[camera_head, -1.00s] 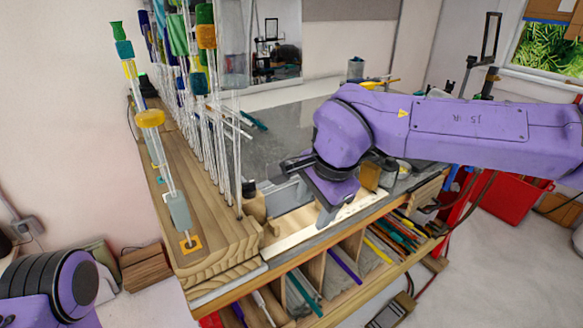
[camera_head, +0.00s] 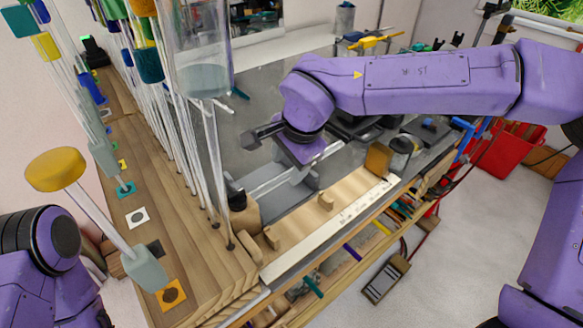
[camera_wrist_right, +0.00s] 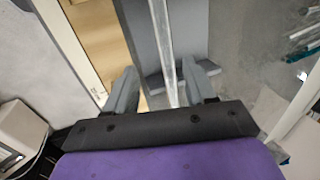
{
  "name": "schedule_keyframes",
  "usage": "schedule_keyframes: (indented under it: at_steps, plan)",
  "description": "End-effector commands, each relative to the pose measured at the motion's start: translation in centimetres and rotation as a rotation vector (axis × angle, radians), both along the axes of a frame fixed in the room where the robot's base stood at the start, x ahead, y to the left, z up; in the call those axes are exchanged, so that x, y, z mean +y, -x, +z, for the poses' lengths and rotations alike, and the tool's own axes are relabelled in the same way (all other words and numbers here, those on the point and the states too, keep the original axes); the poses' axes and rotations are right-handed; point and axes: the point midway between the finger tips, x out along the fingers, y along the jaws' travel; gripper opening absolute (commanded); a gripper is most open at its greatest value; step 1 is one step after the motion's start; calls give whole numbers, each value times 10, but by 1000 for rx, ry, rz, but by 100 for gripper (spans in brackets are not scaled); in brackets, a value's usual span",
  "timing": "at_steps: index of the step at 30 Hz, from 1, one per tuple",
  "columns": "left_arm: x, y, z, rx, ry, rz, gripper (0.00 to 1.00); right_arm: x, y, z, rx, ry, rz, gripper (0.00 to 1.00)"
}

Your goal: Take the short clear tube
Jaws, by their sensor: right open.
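A clear tube (camera_head: 266,184) lies over a grey holder on the bench, just left of my right gripper. It also shows in the right wrist view (camera_wrist_right: 162,38), running lengthwise down toward the gap between the fingers. My right gripper (camera_head: 306,180) points down over the bench by the tube's right end. In the right wrist view my right gripper (camera_wrist_right: 160,88) is open, one finger on each side of the tube's line. Whether the fingers touch it I cannot tell. My left arm shows at lower left; its gripper is out of view.
Tall glass rods (camera_head: 180,130) with coloured caps stand in a wooden rack (camera_head: 200,255) at left. A yellow-knobbed rod (camera_head: 95,210) leans in front. A wooden bottle-like piece (camera_head: 243,212) stands beside the tube's left end. A pale ruler strip (camera_head: 330,225) runs along the bench front.

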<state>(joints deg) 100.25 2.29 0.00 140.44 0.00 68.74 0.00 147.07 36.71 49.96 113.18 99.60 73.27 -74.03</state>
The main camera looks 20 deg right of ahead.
Motion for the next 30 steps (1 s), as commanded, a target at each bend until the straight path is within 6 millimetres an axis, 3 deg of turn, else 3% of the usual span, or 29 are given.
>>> schedule_keyframes:
  at_steps: [6, 9, 17, 22, 30]
  plan:
    - [0, 0, 19, -1, 0, 0, 54, 10, -13, -32, 9, 4, 2, 54]
    - [0, -1, 19, -2, 0, 0, 54, 11, -18, -48, 7, 2, 1, 54]
    - [0, 0, 18, -1, 0, 0, 54, 12, -20, -54, 3, 0, 3, 54]
    - [0, 0, 18, -1, 0, 0, 54, 12, -19, -54, 4, 0, 2, 2]
    - [0, 0, 18, -1, 0, 0, 54, 12, -19, -54, 5, 0, 2, 2]
